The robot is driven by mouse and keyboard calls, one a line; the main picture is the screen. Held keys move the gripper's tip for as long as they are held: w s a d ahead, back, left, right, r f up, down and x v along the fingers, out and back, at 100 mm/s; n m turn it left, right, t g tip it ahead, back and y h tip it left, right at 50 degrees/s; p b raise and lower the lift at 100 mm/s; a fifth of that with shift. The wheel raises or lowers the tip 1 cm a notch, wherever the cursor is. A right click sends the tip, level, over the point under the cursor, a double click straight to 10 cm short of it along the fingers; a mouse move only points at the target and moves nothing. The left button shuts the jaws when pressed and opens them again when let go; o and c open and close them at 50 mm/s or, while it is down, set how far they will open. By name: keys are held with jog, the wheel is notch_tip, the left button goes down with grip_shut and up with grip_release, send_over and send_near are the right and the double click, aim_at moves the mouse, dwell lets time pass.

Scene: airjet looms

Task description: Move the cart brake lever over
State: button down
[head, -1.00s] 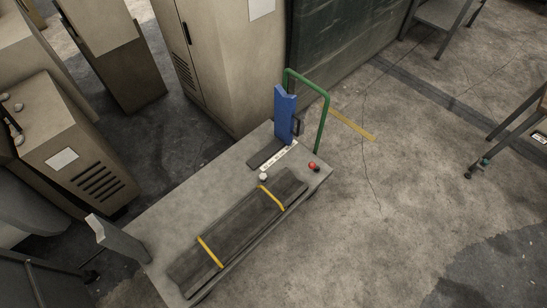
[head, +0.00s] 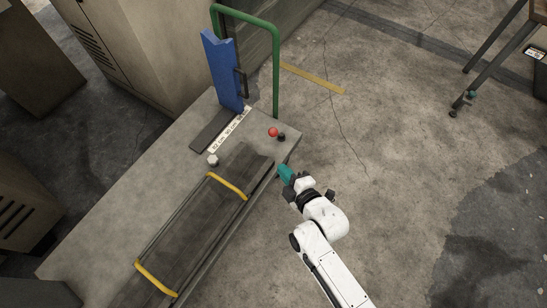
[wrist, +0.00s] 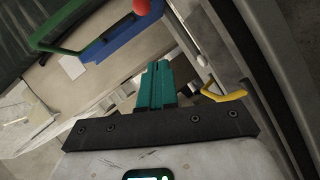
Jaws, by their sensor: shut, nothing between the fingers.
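The grey flat cart (head: 120,215) stands left of centre in the head view. My gripper (head: 286,172) has teal fingers, shut and empty, just off the cart's right edge and below the red knob in the picture. The fingers also show in the wrist view (wrist: 155,84).
A green handle (head: 277,70) and blue upright (head: 222,70) rise at the cart's end. A dark bundle (head: 200,225) with yellow straps lies on the deck, near a white knob (head: 212,160). Cabinets (head: 130,45) stand behind. Floor to the right is clear up to a table (head: 495,55).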

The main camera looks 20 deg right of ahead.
notch_tip(320, 180, down, 9)
jog(key=n+t+b, duration=0.5)
jog(key=b, duration=0.3)
jog(key=t+h+b, duration=0.1)
jog(key=b, duration=0.4)
send_near(276, 134)
jog(key=shift+n, duration=0.4)
jog(key=w+a, duration=0.1)
jog(key=w+a+f, duration=0.1)
jog(key=a, duration=0.1)
jog(key=w+a, duration=0.1)
jog(key=a, duration=0.1)
jog(key=shift+w+f, duration=0.1)
jog(key=shift+f, duration=0.3)
jog(key=w, duration=0.1)
jog(key=w+d+r, duration=0.1)
jog(key=w+d+b, duration=0.1)
jog(key=shift+w+d+r, duration=0.2)
jog(key=shift+r, duration=0.1)
jog(key=shift+r, duration=0.1)
